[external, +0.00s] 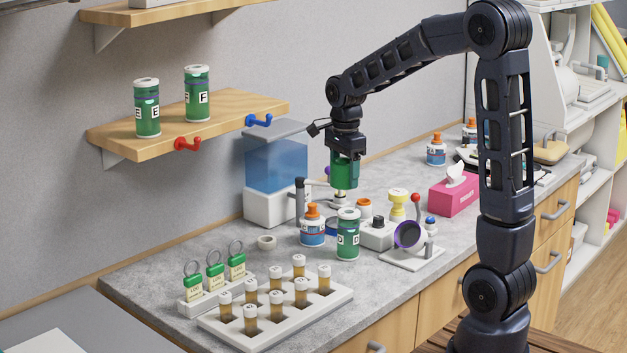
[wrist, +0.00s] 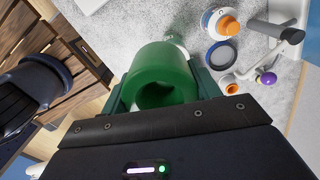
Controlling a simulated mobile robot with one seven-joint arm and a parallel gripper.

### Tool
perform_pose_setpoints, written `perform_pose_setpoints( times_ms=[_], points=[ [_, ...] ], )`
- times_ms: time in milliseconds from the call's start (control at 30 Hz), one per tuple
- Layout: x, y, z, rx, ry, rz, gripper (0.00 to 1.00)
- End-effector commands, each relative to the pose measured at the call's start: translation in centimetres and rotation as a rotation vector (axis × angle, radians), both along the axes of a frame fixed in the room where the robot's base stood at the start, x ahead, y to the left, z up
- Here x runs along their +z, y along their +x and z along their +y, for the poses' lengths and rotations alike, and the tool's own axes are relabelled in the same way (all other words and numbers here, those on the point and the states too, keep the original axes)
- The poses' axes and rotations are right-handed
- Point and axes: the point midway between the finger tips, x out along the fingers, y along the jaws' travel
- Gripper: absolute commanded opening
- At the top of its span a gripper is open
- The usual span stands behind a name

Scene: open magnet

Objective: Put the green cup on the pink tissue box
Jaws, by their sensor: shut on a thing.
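The green cup (external: 345,174) is in my gripper (external: 344,156), held in the air above the counter. In the wrist view the cup (wrist: 168,72) sits between the two fingers, which press on its sides; its round opening faces the camera. The pink tissue box (external: 452,195), with a white tissue sticking out of its top, stands on the counter to the right of my gripper in the external view. Its top edge is lower than the held cup. The box does not show in the wrist view.
Below and in front of the cup stand a green-labelled canister (external: 348,236), a bottle with an orange cap (external: 312,228) and a stand with a purple ring (external: 409,237). A blue water tank (external: 276,165) is at the left. A vial rack (external: 275,318) lies in front. Bottles (external: 436,151) stand behind the box.

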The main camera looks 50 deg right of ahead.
Motion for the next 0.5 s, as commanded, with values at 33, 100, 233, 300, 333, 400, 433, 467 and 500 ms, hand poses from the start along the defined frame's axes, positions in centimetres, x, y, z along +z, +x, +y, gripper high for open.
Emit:
perform_pose_setpoints(
  times_ms=[33, 100, 233, 300, 333, 400, 433, 467, 500],
  points=[
    [0.4, 1.0, -2.3, -0.063, 0.001, 0.001, 0.34],
    [0.9, 2.2, -5.1, -0.146, 0.004, 0.001, 0.34],
    [1.8, 3.9, -10.5, -0.297, 0.008, 0.002, 0.34],
    [2.2, 4.5, -13.5, -0.376, 0.010, 0.002, 0.34],
    [2.4, 4.7, -14.8, -0.409, 0.010, 0.003, 0.34],
    [2.8, 5.1, -17.8, -0.486, 0.010, 0.003, 0.34],
    [2.9, 5.2, -19.2, -0.519, 0.011, 0.004, 0.34],
    [3.1, 5.3, -20.5, -0.552, 0.010, 0.004, 0.34],
    [3.3, 5.3, -22.2, -0.594, 0.010, 0.003, 0.34]
  ],
)
